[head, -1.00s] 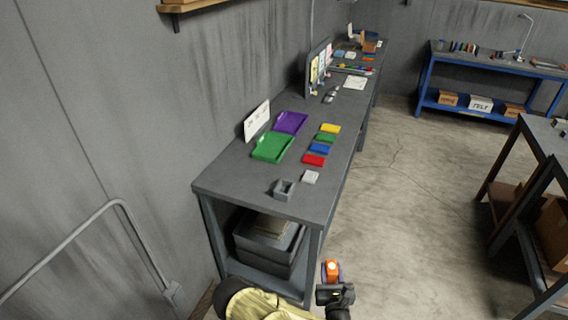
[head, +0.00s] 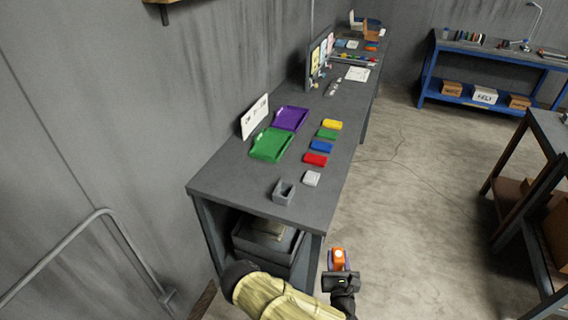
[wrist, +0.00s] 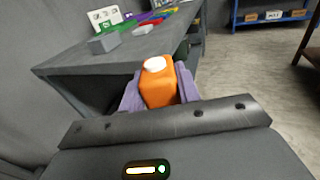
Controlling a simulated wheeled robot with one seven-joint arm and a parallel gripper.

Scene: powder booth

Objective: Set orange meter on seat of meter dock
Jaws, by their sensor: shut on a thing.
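The orange meter (wrist: 159,88) has a round white face on its top. My gripper (head: 338,262) is shut on it, with purple fingers on both sides in the wrist view. The meter also shows in the head view (head: 339,257), in front of and to the right of the bench's near end, apart from the bench. The meter dock (head: 284,192) looks like a small grey open-topped block near the front end of the bench top. In the wrist view a grey block (wrist: 103,44) on the bench corner appears to be this dock.
The grey bench (head: 240,190) holds a white block (head: 312,178) beside the dock, several coloured blocks, a green tray (head: 270,145) and a purple tray (head: 291,118). A dark bin (head: 262,245) stands below. A dark table (head: 545,130) stands at right. Floor between is clear.

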